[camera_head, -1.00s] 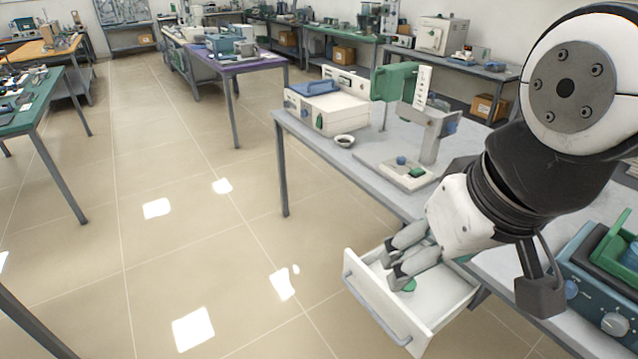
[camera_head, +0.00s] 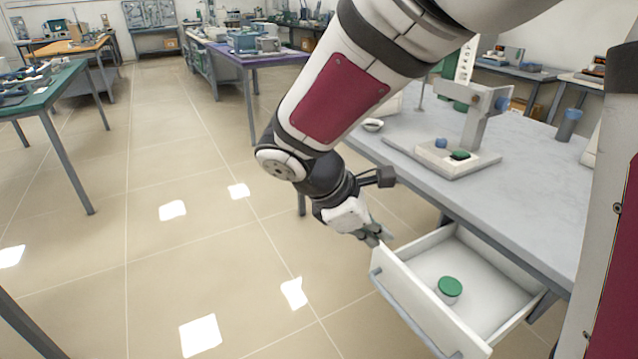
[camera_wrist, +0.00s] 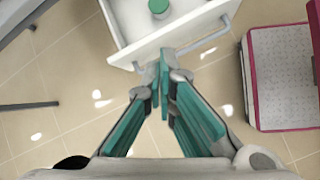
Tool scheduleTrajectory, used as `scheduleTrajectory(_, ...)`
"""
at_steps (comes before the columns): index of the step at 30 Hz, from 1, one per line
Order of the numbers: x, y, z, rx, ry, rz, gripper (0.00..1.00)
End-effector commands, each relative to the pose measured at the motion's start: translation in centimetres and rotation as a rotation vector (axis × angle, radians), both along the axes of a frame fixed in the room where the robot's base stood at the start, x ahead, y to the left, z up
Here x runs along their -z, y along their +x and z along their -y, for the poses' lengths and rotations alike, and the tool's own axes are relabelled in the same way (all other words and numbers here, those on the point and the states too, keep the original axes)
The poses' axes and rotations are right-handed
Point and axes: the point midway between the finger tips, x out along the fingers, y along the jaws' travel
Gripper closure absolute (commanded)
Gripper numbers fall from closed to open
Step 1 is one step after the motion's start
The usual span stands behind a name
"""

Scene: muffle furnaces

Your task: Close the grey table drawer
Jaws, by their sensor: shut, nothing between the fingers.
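The table drawer (camera_head: 415,305) is pulled out from under the grey table (camera_head: 500,205). Its inside is white, with a grey bar handle on its front. A small jar with a green lid (camera_head: 449,288) stands inside it. My gripper (camera_head: 380,238) is shut and empty, at the far end of the drawer front. In the wrist view, my gripper (camera_wrist: 164,75) has its fingertips close to the outer face of the drawer front (camera_wrist: 170,43), beside the handle (camera_wrist: 207,45). I cannot tell whether they touch it. The green lid (camera_wrist: 158,6) shows at the top there.
On the grey table stand a device with a grey upright (camera_head: 478,125) and a small white bowl (camera_head: 373,125). The tiled floor left of the drawer is clear. A green-topped table (camera_head: 45,95) stands at the left.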

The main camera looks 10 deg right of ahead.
Motion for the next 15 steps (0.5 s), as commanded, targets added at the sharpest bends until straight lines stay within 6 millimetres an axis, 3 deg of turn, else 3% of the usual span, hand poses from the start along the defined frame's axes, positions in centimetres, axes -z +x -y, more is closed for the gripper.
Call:
scheduleTrajectory(1,3.2,1.5,-1.0,-0.077,-0.042,-0.045,1.00)
scheduleTrajectory(6,8.9,4.7,-3.6,-0.293,-0.154,-0.149,1.00)
scheduleTrajectory(10,11.2,5.9,-4.7,-0.385,-0.202,-0.190,1.00)
scheduleTrajectory(15,12.2,6.4,-4.8,-0.416,-0.218,-0.204,1.00)
